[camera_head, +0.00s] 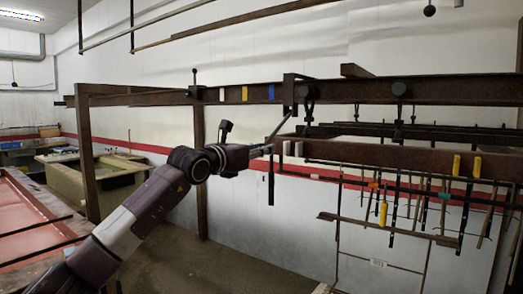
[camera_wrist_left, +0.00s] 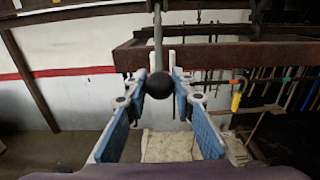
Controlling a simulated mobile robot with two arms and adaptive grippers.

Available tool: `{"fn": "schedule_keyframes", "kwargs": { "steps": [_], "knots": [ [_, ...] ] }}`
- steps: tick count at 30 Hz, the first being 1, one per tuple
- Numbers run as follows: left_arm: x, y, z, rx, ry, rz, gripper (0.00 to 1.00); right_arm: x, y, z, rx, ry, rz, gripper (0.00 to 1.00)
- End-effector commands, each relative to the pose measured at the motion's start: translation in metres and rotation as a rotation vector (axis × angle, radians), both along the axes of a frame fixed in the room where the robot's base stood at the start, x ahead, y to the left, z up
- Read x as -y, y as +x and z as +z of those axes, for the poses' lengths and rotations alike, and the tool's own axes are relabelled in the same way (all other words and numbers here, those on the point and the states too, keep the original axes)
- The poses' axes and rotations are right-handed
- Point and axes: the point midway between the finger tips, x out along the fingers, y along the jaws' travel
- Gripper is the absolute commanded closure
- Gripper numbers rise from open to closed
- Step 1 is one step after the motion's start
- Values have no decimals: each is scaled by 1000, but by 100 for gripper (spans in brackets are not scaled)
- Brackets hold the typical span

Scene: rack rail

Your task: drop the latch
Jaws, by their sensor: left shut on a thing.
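My left gripper (camera_head: 268,149) reaches in from the left and sits just below the overhead rail (camera_head: 340,91). In the left wrist view a black ball knob (camera_wrist_left: 159,86) on a thin grey rod sits between the two blue-sided fingers (camera_wrist_left: 159,78), which are shut on it. The rod (camera_head: 279,127) slants up and right from the gripper to a dark bracket (camera_head: 289,92) on the rail; I take it as the latch lever. The knob itself is hidden by the fingers in the head view. My right gripper is not in view.
The rail carries white, yellow and blue marks (camera_head: 244,93) and a small upright lever (camera_head: 195,77). A brown crossbeam (camera_head: 400,157) with hanging rods and yellow pieces (camera_head: 383,213) is to the right. A post (camera_head: 201,170) stands behind my arm. Tanks (camera_head: 95,180) stand at left.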

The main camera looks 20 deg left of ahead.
Motion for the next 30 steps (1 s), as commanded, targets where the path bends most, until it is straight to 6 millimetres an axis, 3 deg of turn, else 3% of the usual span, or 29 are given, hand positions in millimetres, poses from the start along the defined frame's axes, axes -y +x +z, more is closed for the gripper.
{"fn": "schedule_keyframes", "kwargs": {
  "steps": [11,22,30],
  "knots": [
    [0,2,-3,0,0,0,90,0,0,-1,0,0,0,60],
    [7,20,-32,-5,0,0,90,0,0,-9,0,0,0,60],
    [11,30,-41,-5,0,-1,90,0,0,-6,0,0,0,60]
  ]
}}
